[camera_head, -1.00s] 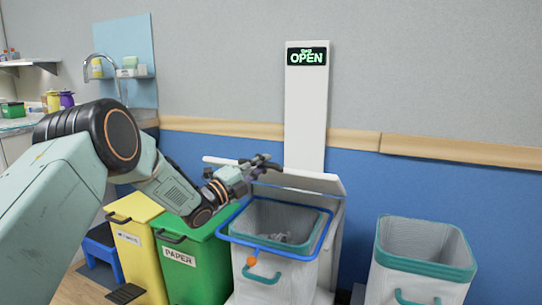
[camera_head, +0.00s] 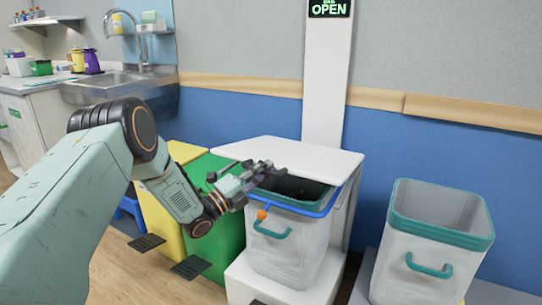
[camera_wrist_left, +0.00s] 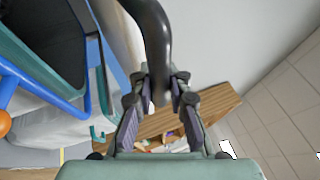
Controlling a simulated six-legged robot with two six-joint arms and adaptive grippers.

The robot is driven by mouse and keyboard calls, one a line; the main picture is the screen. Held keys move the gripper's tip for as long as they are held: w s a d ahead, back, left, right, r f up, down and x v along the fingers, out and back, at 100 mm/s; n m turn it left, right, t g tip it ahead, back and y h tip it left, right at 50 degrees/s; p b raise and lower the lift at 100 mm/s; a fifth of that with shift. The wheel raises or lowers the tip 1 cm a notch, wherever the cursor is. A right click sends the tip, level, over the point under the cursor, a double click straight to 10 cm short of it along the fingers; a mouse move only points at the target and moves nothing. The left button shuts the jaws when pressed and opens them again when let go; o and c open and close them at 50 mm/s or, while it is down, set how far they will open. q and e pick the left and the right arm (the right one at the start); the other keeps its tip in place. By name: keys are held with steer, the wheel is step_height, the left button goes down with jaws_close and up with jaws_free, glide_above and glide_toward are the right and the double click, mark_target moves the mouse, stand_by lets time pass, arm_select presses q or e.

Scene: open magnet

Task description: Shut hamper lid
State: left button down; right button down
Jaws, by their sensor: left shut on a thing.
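The white hamper lid (camera_head: 300,150) is tilted low over the white hamper (camera_head: 285,250), which has a teal rim and handle. A dark gap shows under the lid's front edge. A blue hoop (camera_head: 310,210) with an orange knob (camera_head: 262,214) runs around the hamper's top. My left gripper (camera_head: 262,175) is at the lid's front left edge. In the left wrist view its fingers (camera_wrist_left: 162,105) are shut on a dark curved handle (camera_wrist_left: 152,35), which appears to belong to the lid. The handle's far end is out of that view. My right gripper is not in view.
A green bin (camera_head: 215,240) and a yellow bin (camera_head: 165,225) stand left of the hamper. An open white basket (camera_head: 430,265) with a teal rim stands to the right. A white post (camera_head: 327,90) with an OPEN sign rises behind the lid.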

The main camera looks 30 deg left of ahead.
arm_select(q)
step_height(320, 180, down, 9)
steer(key=s+m+t+h+b, duration=0.1)
steer(key=b, duration=0.1)
steer(key=shift+s+m+t+h, duration=0.3)
steer(key=shift+s+m+t, duration=0.05)
steer(key=shift+m+t, duration=0.05)
steer(key=shift+f, duration=0.25)
steer(key=c, duration=1.6)
jaws_free()
steer(key=o, duration=0.3)
steer(key=shift+w, duration=0.1)
steer(key=shift+r, duration=0.15)
steer(key=v, duration=1.2)
